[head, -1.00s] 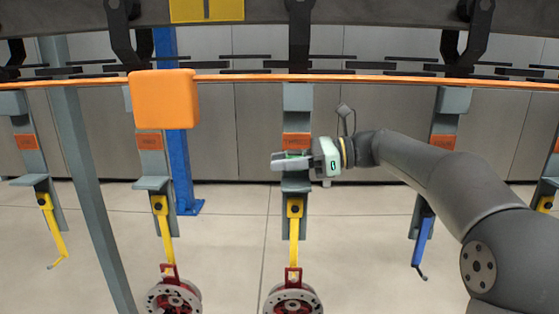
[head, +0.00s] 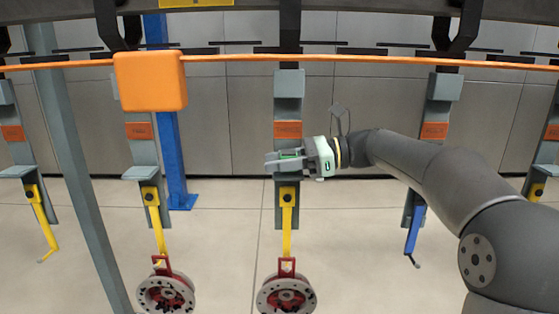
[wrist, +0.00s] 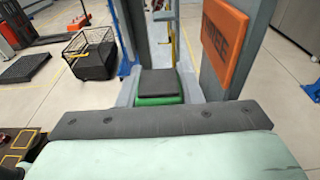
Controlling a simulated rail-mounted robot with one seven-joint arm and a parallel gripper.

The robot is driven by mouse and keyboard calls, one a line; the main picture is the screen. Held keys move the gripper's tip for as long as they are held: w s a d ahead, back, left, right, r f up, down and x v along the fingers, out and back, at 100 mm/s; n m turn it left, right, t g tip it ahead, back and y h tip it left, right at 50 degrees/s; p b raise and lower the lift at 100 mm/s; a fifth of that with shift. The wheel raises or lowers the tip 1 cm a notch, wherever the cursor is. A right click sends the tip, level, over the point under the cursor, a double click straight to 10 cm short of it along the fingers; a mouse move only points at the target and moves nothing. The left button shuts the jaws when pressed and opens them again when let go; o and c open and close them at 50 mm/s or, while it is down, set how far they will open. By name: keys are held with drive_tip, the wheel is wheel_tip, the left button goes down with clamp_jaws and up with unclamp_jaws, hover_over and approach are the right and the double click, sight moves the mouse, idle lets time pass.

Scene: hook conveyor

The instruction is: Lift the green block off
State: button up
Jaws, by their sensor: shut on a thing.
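My gripper (head: 287,160) is in the middle of the head view, at the grey ledge of the centre hanger (head: 289,84). Its fingers are shut on the green block (head: 291,153), of which only a sliver shows between them. In the wrist view the green block (wrist: 158,100) shows on the grey ledge beyond the dark bar of my gripper, with a dark square pad over its top. The fingers hide much of the ledge in the head view, so I cannot tell whether the block touches it.
A yellow hook (head: 287,210) with a red-and-grey wheel (head: 286,294) hangs below the centre hanger. A similar hanger stands left, behind an orange box (head: 151,81). A hanger with a blue hook (head: 415,230) is at right. An orange rail (head: 350,61) crosses above.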

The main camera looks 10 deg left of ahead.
drive_tip(key=s+d+b, duration=0.2)
drive_tip(key=s, duration=1)
drive_tip(key=shift+s+b, duration=0.2)
drive_tip(key=shift+b, duration=0.2)
idle(0.5)
